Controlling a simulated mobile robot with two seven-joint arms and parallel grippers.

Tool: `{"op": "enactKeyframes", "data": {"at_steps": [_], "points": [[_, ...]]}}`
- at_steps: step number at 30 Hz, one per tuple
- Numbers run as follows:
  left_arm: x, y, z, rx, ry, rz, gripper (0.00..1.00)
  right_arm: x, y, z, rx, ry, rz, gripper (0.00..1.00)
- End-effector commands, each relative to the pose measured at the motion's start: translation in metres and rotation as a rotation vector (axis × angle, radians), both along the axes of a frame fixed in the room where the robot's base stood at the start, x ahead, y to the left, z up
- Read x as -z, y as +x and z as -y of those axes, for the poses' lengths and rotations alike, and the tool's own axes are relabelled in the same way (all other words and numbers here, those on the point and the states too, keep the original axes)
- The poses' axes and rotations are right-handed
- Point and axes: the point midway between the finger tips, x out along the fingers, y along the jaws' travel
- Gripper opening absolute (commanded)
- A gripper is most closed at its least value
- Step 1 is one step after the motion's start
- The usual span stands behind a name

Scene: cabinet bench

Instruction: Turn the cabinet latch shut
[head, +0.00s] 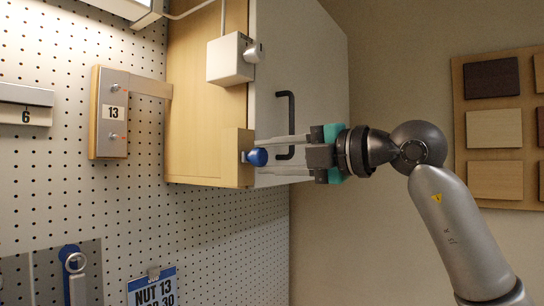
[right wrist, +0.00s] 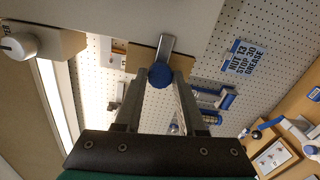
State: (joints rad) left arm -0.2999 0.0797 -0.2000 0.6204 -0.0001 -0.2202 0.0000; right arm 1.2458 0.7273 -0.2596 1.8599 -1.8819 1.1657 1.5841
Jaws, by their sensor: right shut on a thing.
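The cabinet latch has a round blue knob (head: 257,157) on a short metal lever, at a wooden block by the lower edge of the cabinet (head: 205,110). My right gripper (head: 264,155) comes in from the right, with one finger above the knob and one below. It is shut on the blue knob. In the right wrist view the knob (right wrist: 160,76) sits between the fingertips, and the metal lever (right wrist: 167,47) runs up from it across the wooden block. The white cabinet door (head: 300,60) looks closed. My left gripper is out of view.
A black door handle (head: 290,125) stands out close behind my right fingers. A white box with a round knob (head: 230,58) sits above the latch. A wooden panel marked 13 (head: 109,113) hangs on the pegboard. Sample tiles (head: 495,128) hang at right.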

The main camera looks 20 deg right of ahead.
Motion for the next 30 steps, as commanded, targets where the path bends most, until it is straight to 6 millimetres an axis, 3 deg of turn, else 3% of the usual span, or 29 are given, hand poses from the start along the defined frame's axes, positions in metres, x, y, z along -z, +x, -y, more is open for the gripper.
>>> {"op": "enactKeyframes", "data": {"at_steps": [6, 7, 14, 23, 30], "points": [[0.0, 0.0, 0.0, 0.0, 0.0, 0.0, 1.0, 0.0, 0.0, 0.0, 0.0, 0.001, -0.002, 0.0], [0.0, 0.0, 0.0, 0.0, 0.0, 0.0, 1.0, 0.0, 0.0, 0.0, 0.0, 0.001, -0.002, 0.42], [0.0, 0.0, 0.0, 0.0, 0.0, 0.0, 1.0, 0.0, 0.0, 0.0, 0.0, 0.0, -0.001, 0.68], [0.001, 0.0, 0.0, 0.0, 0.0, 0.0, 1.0, 0.0, -0.002, 0.001, 0.0, -0.001, 0.001, 0.69], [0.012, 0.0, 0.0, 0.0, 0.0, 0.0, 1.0, 0.001, -0.028, 0.023, 0.004, -0.002, 0.002, 0.69]]}}
